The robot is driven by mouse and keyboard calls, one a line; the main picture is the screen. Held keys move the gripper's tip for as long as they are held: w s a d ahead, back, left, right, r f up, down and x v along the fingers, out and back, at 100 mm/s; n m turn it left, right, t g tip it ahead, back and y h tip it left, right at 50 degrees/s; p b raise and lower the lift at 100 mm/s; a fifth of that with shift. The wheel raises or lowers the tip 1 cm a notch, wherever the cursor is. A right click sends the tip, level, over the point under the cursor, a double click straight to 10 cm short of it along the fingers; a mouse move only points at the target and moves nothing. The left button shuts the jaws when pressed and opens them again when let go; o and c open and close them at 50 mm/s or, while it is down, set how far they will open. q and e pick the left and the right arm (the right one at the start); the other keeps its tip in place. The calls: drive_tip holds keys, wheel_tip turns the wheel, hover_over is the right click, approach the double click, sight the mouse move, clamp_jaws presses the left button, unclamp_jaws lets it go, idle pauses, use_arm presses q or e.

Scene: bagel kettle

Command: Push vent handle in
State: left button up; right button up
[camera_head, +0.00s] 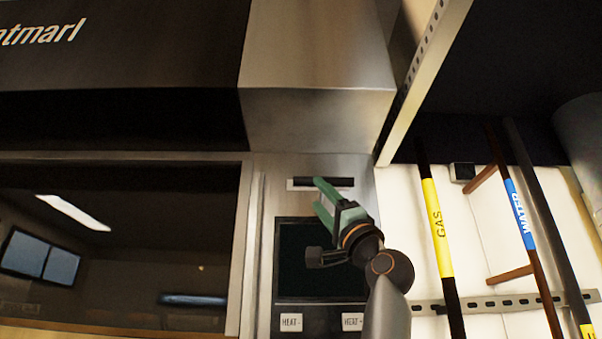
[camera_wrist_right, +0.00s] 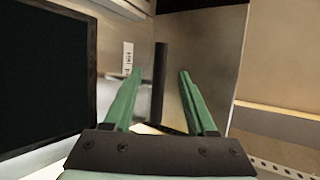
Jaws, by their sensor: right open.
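The vent handle (camera_head: 338,182) is a short dark bar on the steel panel above the black screen, in front of a pale plate. My right gripper (camera_head: 322,192) is at the handle and overlaps its lower left part in the head view. In the right wrist view the handle (camera_wrist_right: 161,95) stands as a dark upright bar between the two green fingers of the right gripper (camera_wrist_right: 159,73). The fingers are open and apart, with nothing clamped. Whether a finger touches the handle cannot be told. My left gripper is not in view.
The black screen (camera_head: 300,262) lies below the handle, with heat buttons (camera_head: 291,322) under it. A large dark glass oven door (camera_head: 120,245) is at left. A steel hood (camera_head: 318,120) juts out above. Gas (camera_head: 434,220) and water (camera_head: 519,215) pipes run at right.

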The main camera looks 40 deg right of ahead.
sight(320, 197)
drive_tip(key=p+x, duration=0.6)
drive_tip(key=x, duration=0.3)
drive_tip(key=shift+s+r, duration=0.1)
drive_tip(key=shift+r, duration=0.15)
drive_tip(key=shift+w+r+p, duration=0.3)
drive_tip(key=shift+w+p, duration=0.05)
drive_tip(key=shift+w, duration=0.1)
clamp_jaws()
idle(0.7)
